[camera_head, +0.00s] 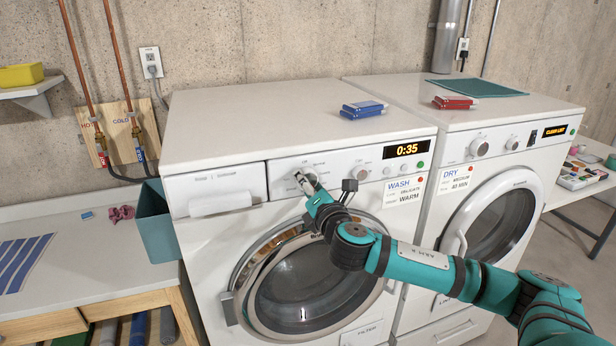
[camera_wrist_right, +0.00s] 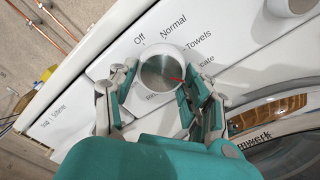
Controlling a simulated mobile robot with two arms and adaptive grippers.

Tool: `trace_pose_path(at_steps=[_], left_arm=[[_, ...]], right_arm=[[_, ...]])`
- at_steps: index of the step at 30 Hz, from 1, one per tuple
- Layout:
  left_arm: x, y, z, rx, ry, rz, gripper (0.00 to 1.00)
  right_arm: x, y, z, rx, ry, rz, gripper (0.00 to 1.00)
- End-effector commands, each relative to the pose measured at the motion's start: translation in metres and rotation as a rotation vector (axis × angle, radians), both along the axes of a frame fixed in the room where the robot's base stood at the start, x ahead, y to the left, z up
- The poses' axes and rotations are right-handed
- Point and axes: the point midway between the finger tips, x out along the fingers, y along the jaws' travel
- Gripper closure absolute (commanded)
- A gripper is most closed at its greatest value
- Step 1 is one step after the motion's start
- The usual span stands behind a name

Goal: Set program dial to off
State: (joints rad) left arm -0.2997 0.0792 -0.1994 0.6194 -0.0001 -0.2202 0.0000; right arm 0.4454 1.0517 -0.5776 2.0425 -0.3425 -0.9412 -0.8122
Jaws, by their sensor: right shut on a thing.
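The program dial (camera_wrist_right: 162,70) is a round silver-and-white knob on the washer's front panel. Its red mark points right, towards a label of which "icate" shows. "Off" stands at its upper left, then "Normal" and "Towels"; a lower label is partly hidden. My right gripper (camera_wrist_right: 153,102) has its fingers on either side of the dial and is shut on it. In the head view my right gripper (camera_head: 306,183) reaches the panel and covers part of the dial. The washer (camera_head: 215,255) display (camera_head: 407,149) reads 0:35. My left gripper is not in view.
The dryer (camera_head: 455,240) stands at the right. A teal bin (camera_head: 160,235) hangs by the washer's left side.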

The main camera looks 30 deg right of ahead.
Motion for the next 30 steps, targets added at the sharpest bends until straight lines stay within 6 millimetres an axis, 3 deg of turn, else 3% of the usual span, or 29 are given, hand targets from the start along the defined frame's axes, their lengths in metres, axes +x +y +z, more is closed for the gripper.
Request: trace_pose_path(at_steps=[18, 30], left_arm=[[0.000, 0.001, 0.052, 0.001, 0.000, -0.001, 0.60], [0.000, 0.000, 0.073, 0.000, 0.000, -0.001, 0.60]], right_arm=[[-0.001, -0.003, 0.002, -0.570, 0.138, -0.001, 0.83], [-0.001, -0.005, 0.000, -0.938, 0.225, 0.000, 0.83]])
